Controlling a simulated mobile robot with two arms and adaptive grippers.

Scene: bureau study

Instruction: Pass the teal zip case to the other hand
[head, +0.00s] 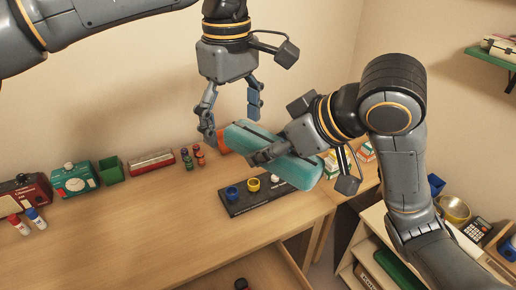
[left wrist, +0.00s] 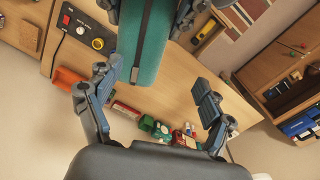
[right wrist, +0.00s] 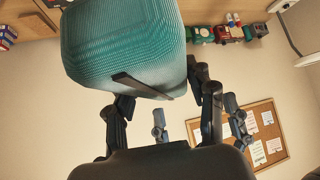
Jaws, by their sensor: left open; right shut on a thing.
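The teal zip case (head: 297,171) is held in the air above the desk in the head view. My right gripper (head: 262,155) is shut on it around its middle. The case fills the upper part of the right wrist view (right wrist: 125,45), where the right fingers (right wrist: 165,100) reach up to it. My left gripper (head: 232,115) is open and empty, pointing down just above and left of the case's left end. In the left wrist view the case (left wrist: 150,45) shows ahead of the open left fingers (left wrist: 155,95), not between their tips.
An orange bin (head: 222,140), a green box (head: 112,171), a red box (head: 151,161) and small bottles stand along the wall. The front left of the desk is clear.

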